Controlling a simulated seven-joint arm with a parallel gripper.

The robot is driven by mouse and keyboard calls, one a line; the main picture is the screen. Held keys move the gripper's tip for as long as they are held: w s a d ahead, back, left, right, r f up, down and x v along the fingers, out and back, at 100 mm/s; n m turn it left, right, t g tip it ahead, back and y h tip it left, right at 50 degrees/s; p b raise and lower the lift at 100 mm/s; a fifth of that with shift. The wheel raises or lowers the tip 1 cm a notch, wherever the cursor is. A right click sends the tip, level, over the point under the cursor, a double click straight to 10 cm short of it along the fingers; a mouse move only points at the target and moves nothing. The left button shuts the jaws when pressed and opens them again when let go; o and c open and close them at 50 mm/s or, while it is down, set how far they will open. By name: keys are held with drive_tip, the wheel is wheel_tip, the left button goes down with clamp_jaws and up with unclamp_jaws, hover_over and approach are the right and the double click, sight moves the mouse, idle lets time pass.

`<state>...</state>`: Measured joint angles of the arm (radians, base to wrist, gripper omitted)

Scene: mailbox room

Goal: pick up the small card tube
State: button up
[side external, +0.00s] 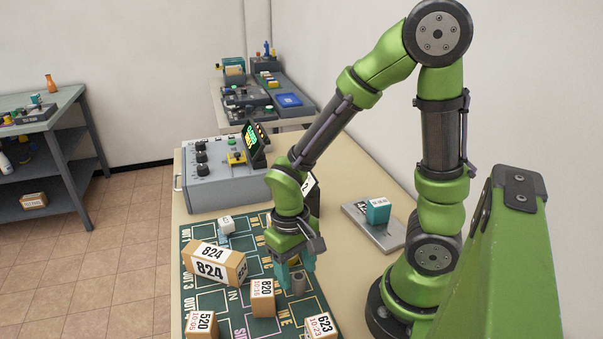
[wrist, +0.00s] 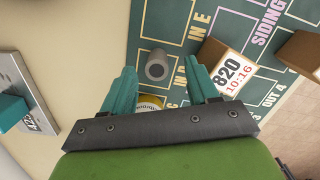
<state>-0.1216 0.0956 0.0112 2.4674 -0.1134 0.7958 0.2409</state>
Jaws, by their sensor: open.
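The small card tube (side external: 298,284) is a short grey-brown cylinder with a dark hollow end. It stands upright on the green printed board, directly by my fingertips in the side view. In the wrist view the tube (wrist: 156,65) appears between the tips of my two teal fingers, and I cannot tell how far below them it is. My gripper (side external: 294,270) is open and points down over the board; in the wrist view the gripper (wrist: 159,66) holds nothing. One finger partly overlaps the tube's surroundings in the side view.
A box marked 820 (side external: 262,297) stands close beside the tube. A larger box marked 824 (side external: 213,264) lies to the left. A grey control box (side external: 213,186) stands behind; a teal cube (side external: 378,211) sits right.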

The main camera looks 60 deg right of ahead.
sight(298, 276)
drive_tip(key=f, duration=0.4)
drive_tip(key=shift+s+d, duration=0.15)
drive_tip(key=shift+s, duration=0.05)
drive_tip(key=shift+c, duration=0.3)
clamp_jaws()
